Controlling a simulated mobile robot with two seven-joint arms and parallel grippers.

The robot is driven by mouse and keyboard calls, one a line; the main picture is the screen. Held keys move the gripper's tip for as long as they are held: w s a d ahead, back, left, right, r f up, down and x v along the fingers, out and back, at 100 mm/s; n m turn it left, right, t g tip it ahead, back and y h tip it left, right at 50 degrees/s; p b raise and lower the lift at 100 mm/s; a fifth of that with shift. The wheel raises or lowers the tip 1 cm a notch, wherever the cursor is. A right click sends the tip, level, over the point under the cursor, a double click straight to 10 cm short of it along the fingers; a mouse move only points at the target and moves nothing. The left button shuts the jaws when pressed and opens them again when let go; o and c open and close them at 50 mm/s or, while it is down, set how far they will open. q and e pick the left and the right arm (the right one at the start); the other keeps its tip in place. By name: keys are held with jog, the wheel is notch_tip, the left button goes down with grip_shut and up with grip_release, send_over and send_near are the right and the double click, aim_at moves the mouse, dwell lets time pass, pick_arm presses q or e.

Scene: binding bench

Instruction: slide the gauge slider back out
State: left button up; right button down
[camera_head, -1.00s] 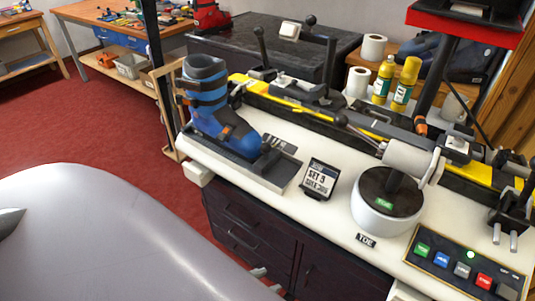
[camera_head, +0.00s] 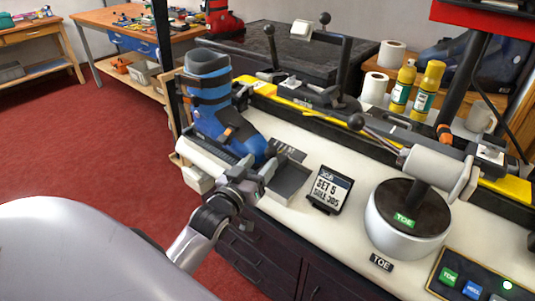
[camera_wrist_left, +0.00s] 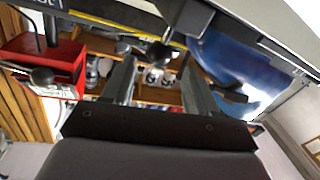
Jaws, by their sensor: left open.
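The sole gauge is a long dark tray (camera_head: 290,187) at the front left edge of the white bench, with a marked scale plate beside it. A blue ski boot (camera_head: 215,105) stands upright on it; its blue shell also shows at the right of the left wrist view (camera_wrist_left: 240,65). I cannot clearly make out the slider; my gripper covers the part by the boot's toe. My left gripper (camera_head: 258,170) is at the gauge's front side near the toe, its fingers apart. In the left wrist view the fingers (camera_wrist_left: 158,72) show nothing between them up close. My right gripper is not in view.
A round white toe unit (camera_head: 407,228) and a button panel (camera_head: 475,280) are further right. A yellow and black rail (camera_head: 300,108) with levers runs behind. Red floor is open at left.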

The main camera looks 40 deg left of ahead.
aim_at(268, 156)
pick_arm(q)
jog(key=shift+w+a, duration=0.15)
jog(key=shift+w, duration=1.4)
jog(key=shift+w+a, duration=0.15)
jog(key=shift+w, duration=1.35)
grip_shut()
jog(key=shift+d, duration=0.1)
